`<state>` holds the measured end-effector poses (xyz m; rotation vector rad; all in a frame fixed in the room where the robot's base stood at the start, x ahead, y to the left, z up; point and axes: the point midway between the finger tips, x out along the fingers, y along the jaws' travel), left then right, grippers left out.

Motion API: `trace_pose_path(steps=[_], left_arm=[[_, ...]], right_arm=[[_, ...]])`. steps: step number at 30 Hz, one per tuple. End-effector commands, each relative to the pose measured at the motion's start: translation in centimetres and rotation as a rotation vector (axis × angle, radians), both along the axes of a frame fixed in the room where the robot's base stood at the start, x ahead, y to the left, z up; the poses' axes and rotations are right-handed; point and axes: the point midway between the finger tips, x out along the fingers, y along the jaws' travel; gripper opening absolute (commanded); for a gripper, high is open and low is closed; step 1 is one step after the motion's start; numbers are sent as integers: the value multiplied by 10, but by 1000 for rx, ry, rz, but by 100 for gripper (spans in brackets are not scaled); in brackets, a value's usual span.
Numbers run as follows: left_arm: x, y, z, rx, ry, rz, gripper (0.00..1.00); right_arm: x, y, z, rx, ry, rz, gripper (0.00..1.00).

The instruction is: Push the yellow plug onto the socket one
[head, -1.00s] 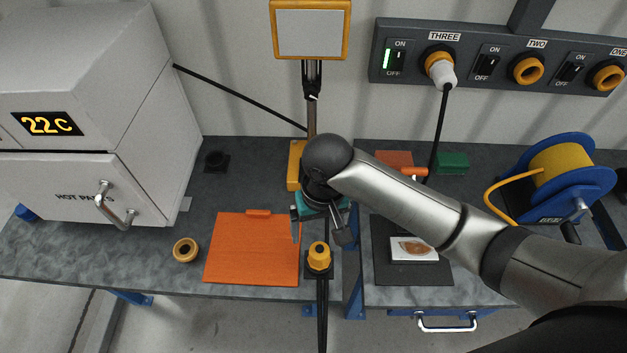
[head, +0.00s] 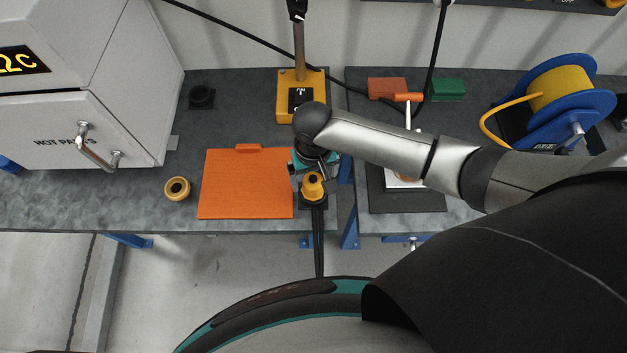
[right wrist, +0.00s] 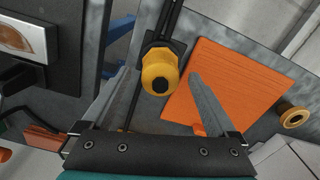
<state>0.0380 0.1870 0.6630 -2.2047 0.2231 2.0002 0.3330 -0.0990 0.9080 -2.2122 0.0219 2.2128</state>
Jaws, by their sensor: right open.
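The yellow plug (head: 313,188) stands upright in a black holder at the front edge of the left table, its black cable hanging down over the edge. In the right wrist view the plug (right wrist: 160,70) lies between the two fingers of my right gripper (right wrist: 160,76), with a gap on each side. In the head view my right gripper (head: 308,178) is open and empty, close behind the plug, its fingers partly hidden. Socket one is out of view; only the lower edge of the socket panel (head: 590,5) shows at the top right. My left gripper is not in view.
An orange board (head: 245,185) lies left of the plug, with a yellow ring (head: 177,188) beyond it. A yellow switch box (head: 302,95) stands behind. A blue cable reel (head: 570,95) is at the right. A hot-parts cabinet (head: 90,100) stands at the left.

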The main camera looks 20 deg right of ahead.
Motion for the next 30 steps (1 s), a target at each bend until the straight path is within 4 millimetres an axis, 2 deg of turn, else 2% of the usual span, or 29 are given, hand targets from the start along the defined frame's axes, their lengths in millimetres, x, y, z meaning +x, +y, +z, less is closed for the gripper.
trace_pose_path(steps=[1, 6, 15, 30], left_arm=[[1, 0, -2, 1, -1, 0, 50], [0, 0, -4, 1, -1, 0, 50], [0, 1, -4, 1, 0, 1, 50], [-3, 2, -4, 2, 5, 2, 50]], right_arm=[[0, 0, -7, -1, 1, 0, 93], [0, 0, -16, 0, 0, 2, 93], [0, 0, -17, 1, -1, 2, 93], [0, 0, -17, 0, -1, 1, 37]])
